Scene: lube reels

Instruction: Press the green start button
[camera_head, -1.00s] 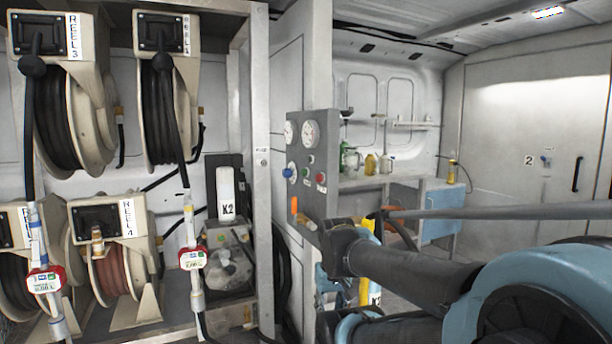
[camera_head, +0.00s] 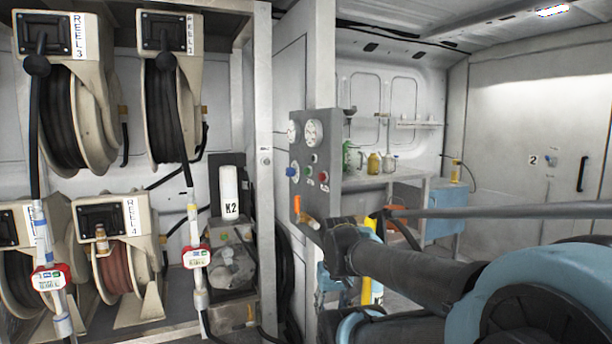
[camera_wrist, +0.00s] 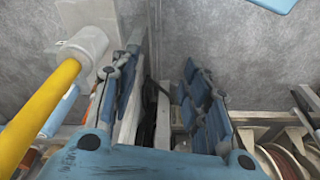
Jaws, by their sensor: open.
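The grey control panel (camera_head: 327,150) stands on a post in the middle of the head view. It carries two gauges, a blue knob (camera_head: 292,172) and small buttons. The green button (camera_head: 309,171) is small and blurred, right of the blue knob and next to a red button (camera_head: 324,174). An orange lever (camera_head: 297,204) sits below. My gripper (camera_wrist: 158,105) is open in the wrist view, with blue pads apart and no held object between them. In the head view it is partly hidden, low and right of the post, below the panel's buttons and apart from them.
Hose reels (camera_head: 75,120) on a rack fill the left. A yellow cylinder (camera_wrist: 40,115) is close beside my gripper in the wrist view. A bench with bottles (camera_head: 374,163) and a blue cabinet (camera_head: 444,210) stand behind, right of the panel.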

